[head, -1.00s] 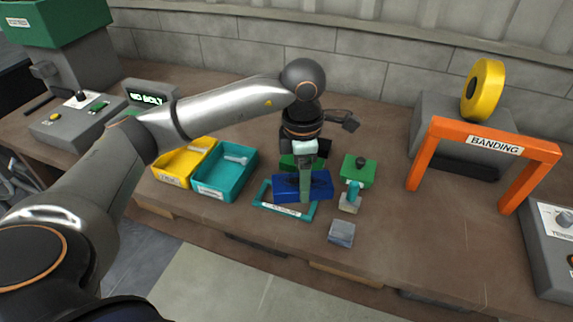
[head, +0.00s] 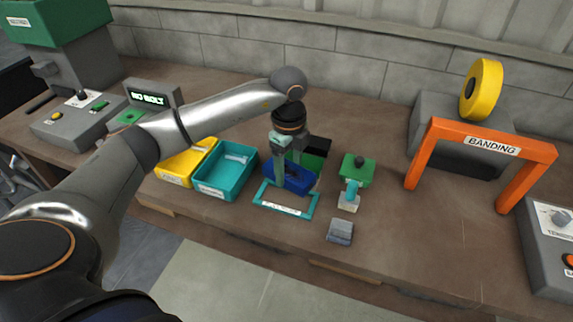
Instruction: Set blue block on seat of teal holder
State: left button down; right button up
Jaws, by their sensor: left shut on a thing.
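My left gripper (head: 296,170) is shut on the blue block (head: 291,180), one finger at its left and a darker finger at its right. The block is turned at an angle and shows a dark notch in its front part. A flat teal frame with a white label, which looks like the teal holder (head: 312,207), lies on the bench. The block is over its back part; I cannot tell whether they touch. The gripper and block hide the frame's back side. My right gripper is not in view.
A green and black object (head: 313,160) is close behind the gripper. A green-topped stand (head: 357,171) is to the right, with a small grey block (head: 340,231) in front. Teal (head: 222,190) and yellow (head: 172,179) bins are left. An orange banding arch (head: 482,136) stands farther right.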

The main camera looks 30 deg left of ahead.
pick_arm(q)
jog(key=n, duration=0.3)
jog(key=shift+w+a+f, duration=0.2)
jog(key=shift+a+f, duration=0.1)
jog(key=shift+a, duration=0.1)
jog(key=b, duration=0.5)
send_over(286, 200)
notch_tip(286, 200, down, 6)
jog(key=shift+r, duration=0.1)
jog(key=shift+p, duration=0.3)
dwell(0.4)
jog(key=shift+f, duration=0.35)
jog(key=shift+f+b, duration=0.8)
jog(key=shift+f, duration=0.15)
